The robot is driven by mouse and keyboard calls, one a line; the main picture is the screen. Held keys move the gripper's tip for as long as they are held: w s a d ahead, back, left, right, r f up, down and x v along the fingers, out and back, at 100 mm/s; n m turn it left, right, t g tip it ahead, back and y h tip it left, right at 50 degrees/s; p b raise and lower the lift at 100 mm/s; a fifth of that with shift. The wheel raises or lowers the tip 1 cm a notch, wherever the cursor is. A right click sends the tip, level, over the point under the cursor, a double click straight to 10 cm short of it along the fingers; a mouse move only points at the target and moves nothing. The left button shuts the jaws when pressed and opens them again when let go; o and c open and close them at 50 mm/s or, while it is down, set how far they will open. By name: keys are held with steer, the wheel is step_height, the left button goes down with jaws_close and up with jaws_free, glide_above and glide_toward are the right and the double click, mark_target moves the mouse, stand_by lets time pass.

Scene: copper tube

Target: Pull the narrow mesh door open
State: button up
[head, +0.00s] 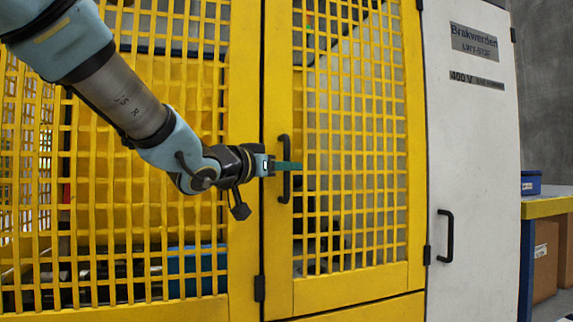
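The narrow yellow mesh door (420,200) is in the middle of the head view and looks closed in its yellow frame. Its black vertical bar handle (284,142) is on the door's left side. My gripper (287,166) comes in from the left at the handle's height. Its green fingers reach across the handle's middle. I cannot tell whether they are closed on the bar or only placed around or beside it.
A wide yellow mesh panel (150,240) is on the left, behind my arm. A grey cabinet (478,150) with its own black handle (445,236) is to the right. Beyond it, a yellow-edged bench (548,207) holds a blue bin (531,183).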

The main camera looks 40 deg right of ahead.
steer(key=shift+d, duration=0.25)
jaws_close()
stand_by(1.4)
